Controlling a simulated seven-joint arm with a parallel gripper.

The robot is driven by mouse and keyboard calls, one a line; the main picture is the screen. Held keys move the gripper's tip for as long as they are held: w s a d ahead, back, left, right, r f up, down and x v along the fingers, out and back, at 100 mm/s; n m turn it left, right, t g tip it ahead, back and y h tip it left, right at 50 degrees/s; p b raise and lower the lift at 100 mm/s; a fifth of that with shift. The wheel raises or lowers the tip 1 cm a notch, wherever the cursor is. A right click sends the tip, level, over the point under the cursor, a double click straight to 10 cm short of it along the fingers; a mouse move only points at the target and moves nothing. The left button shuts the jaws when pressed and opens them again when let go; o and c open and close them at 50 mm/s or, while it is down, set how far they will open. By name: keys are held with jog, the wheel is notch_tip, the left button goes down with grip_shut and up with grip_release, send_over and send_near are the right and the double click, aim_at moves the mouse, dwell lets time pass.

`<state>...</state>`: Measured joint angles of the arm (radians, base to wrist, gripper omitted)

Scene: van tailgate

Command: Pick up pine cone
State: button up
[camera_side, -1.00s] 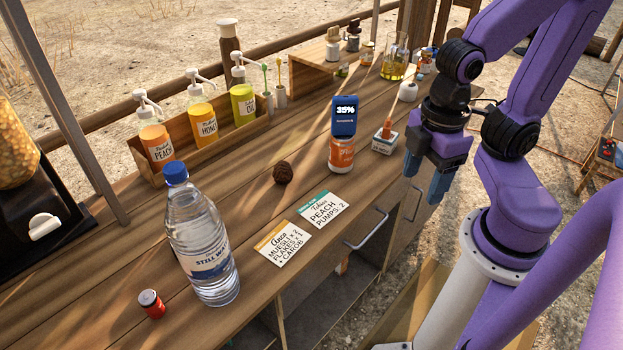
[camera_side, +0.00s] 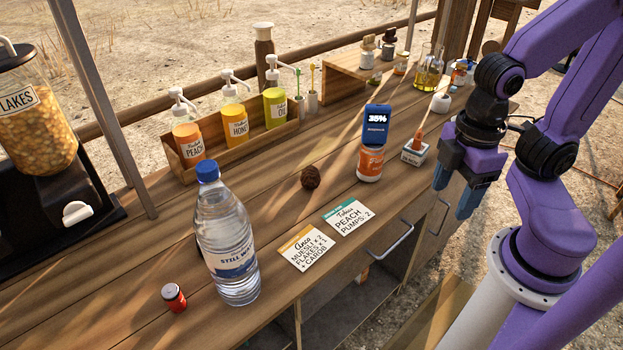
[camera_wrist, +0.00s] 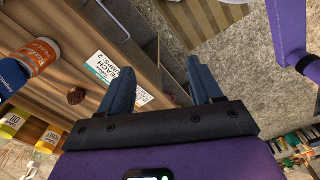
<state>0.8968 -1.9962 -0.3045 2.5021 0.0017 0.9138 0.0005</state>
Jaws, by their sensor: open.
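The pine cone (camera_side: 310,177) is small, round and dark brown. It lies on the wooden counter, left of the orange bottle and behind the two order cards. It also shows in the wrist view (camera_wrist: 76,95), left of my fingers. My gripper (camera_side: 456,192) is open and empty in the side view, to the right of the pine cone and past the counter's front edge. In the wrist view its two blue-grey fingers (camera_wrist: 162,85) stand apart with nothing between them.
An orange bottle (camera_side: 370,163) with a blue 35% display and a small white box (camera_side: 415,152) stand between my gripper and the pine cone. Pump bottles (camera_side: 234,122) line the back. Drawer handles (camera_side: 390,240) jut from the front.

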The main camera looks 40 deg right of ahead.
jog(key=o, duration=0.4)
jog(key=n+t+h, duration=0.3)
jog(key=n+h, duration=0.2)
jog(key=h, duration=0.9)
send_over(306, 180)
jog(key=s+a, duration=0.1)
jog(key=a, duration=0.3)
notch_tip(306, 180, down, 11)
jog(key=shift+s+a+f, duration=0.1)
jog(key=shift+f, duration=2.9)
jog(key=shift+f+x, duration=0.2)
jog(key=shift+x, duration=2.35)
